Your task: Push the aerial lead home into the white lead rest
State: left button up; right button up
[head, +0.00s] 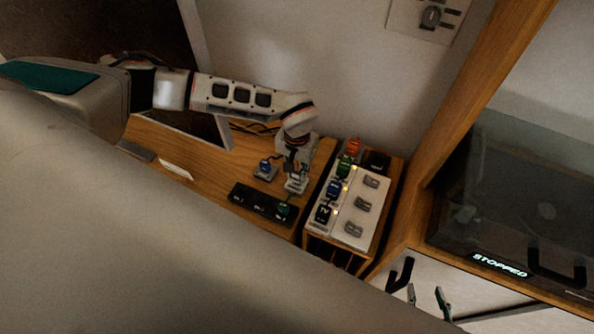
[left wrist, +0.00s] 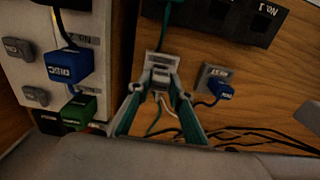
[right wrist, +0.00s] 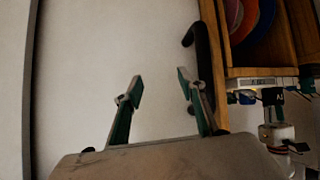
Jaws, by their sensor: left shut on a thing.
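My left gripper (head: 297,166) reaches down over the wooden top and is shut on a small pale plug. In the left wrist view the gripper (left wrist: 160,88) has its fingertips closed around this plug (left wrist: 160,79), which I take to be the aerial lead's. The plug is at a whitish block (left wrist: 158,62), seemingly the white lead rest, also in the head view (head: 295,185). The fingers hide the contact, so I cannot tell how deep it sits. A pale and a green cable trail below the fingers. My right gripper (right wrist: 158,92) is open and empty before a white cabinet front.
A blue plug (left wrist: 220,89) sits at a grey plate right beside the left gripper. A black numbered strip (head: 248,197) holds a green plug (head: 284,208). A pale panel (head: 362,204) with coloured plugs stands to the right. A black handle (right wrist: 202,50) is near the right gripper.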

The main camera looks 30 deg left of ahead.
aim_at(297, 173)
pick_arm(q)
jog(key=shift+f, duration=0.65)
jog(key=o, duration=1.1)
jog(key=shift+r, duration=0.1)
notch_tip(297, 173, up, 12)
